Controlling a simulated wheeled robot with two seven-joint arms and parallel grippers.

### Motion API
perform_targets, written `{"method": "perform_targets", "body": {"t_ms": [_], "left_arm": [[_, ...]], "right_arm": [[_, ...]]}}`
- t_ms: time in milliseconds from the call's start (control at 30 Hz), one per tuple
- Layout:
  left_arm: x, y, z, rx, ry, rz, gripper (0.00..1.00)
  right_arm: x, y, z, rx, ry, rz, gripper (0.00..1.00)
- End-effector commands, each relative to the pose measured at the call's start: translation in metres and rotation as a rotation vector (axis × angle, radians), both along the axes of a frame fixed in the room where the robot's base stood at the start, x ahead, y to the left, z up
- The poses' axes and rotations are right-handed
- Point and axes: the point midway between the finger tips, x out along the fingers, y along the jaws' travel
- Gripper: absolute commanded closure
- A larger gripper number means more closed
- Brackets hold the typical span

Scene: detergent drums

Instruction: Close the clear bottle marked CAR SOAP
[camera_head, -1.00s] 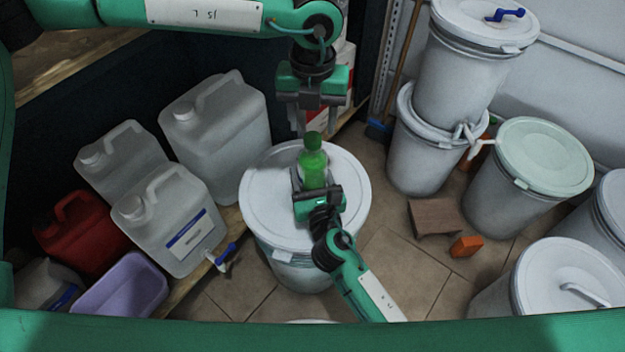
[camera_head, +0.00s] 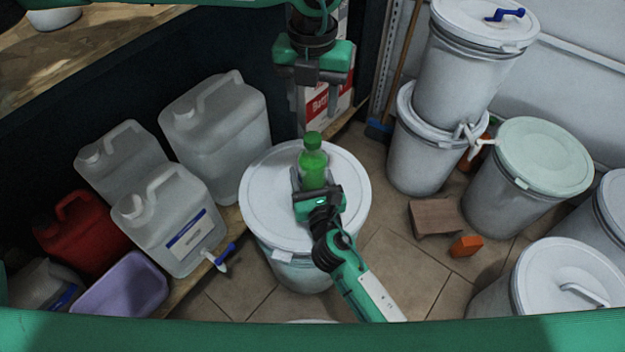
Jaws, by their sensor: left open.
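A clear bottle (camera_head: 314,172) with green liquid stands upright on the white lid of a drum (camera_head: 268,225) in the middle of the view. A green cap (camera_head: 312,140) sits on its neck; I cannot tell how tightly. No marking on the bottle is readable. My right gripper (camera_head: 312,184) comes from below and its fingers are around the lower part of the bottle, which hides part of them. My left gripper (camera_head: 317,112) points down, open and empty, above the bottle and apart from the cap.
Pale jugs (camera_head: 215,135), a red can (camera_head: 80,235) and a lilac tub (camera_head: 120,287) stand at the left. Stacked drums (camera_head: 455,85) and several others stand at the right. A brown block (camera_head: 435,217) and an orange piece (camera_head: 466,246) lie on the tiled floor.

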Motion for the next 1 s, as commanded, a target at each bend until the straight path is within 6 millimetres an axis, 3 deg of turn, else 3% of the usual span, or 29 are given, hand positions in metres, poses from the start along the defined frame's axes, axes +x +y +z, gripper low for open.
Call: {"method": "perform_targets", "body": {"t_ms": [533, 967, 1000], "left_arm": [[0.0, 0.0, -0.07, 0.0, -0.001, 0.0, 0.51], [0.0, 0.0, -0.079, 0.0, -0.002, 0.001, 0.51], [0.0, 0.0, -0.079, 0.0, -0.002, 0.001, 0.59]], "right_arm": [[0.0, 0.0, 0.0, 0.0, 0.0, 0.0, 1.0], [0.0, 0.0, 0.0, 0.0, 0.0, 0.0, 1.0], [0.0, 0.0, 0.0, 0.0, 0.0, 0.0, 1.0]]}}
